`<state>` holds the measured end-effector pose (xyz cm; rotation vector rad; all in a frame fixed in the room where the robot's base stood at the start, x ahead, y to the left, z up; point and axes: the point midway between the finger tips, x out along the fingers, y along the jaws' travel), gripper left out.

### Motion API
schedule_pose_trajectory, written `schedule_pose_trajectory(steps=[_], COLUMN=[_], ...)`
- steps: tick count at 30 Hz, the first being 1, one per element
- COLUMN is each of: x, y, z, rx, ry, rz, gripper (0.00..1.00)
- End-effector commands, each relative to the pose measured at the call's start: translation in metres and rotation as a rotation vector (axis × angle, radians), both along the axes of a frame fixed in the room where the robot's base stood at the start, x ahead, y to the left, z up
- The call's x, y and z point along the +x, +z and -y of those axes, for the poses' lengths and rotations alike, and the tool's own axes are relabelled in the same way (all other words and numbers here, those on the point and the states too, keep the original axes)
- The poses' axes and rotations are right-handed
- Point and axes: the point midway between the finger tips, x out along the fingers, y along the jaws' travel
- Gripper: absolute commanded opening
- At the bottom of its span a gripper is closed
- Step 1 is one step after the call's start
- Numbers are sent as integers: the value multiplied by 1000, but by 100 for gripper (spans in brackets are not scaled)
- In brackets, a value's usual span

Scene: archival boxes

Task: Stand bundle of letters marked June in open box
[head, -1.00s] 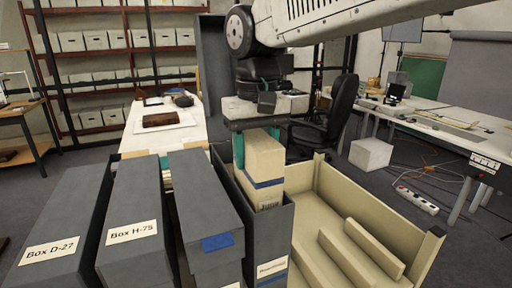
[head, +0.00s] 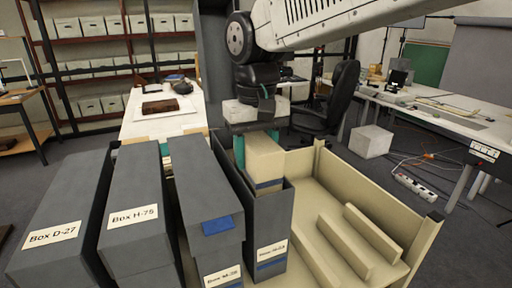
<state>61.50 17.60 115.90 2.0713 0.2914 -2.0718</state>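The bundle (head: 265,158) is a cream block with a blue band near its lower visible end. It stands partly inside the open grey box (head: 270,226), its top showing above the rim. No June marking is readable on it from here. My gripper (head: 257,145) is above the box, with teal fingers around the upper part of the bundle. One finger shows at the bundle's left and a bit of the other at its right. The bundle's lower part is hidden by the box's front wall, which carries a white label and a blue stripe.
Closed grey boxes stand left of the open box: Box D-27 (head: 55,225), Box H-75 (head: 137,215) and one with a blue tab (head: 205,190). A cream tray (head: 425,245) with low ribs is at right. A white table (head: 160,125) lies behind.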

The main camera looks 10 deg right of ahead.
Motion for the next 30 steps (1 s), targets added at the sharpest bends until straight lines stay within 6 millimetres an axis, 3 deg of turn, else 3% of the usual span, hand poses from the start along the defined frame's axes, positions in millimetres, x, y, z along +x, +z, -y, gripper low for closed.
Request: schedule_pose_trajectory(steps=[11,12,14,15,30], x=[0,0,0,0,0], y=[-3,-3,-3,-3,-3], z=[0,0,0,0,0], rx=[0,0,0,0,0], ry=[0,0,0,0,0], rz=[1,1,1,1,0], gripper=[0,54,71,74,74])
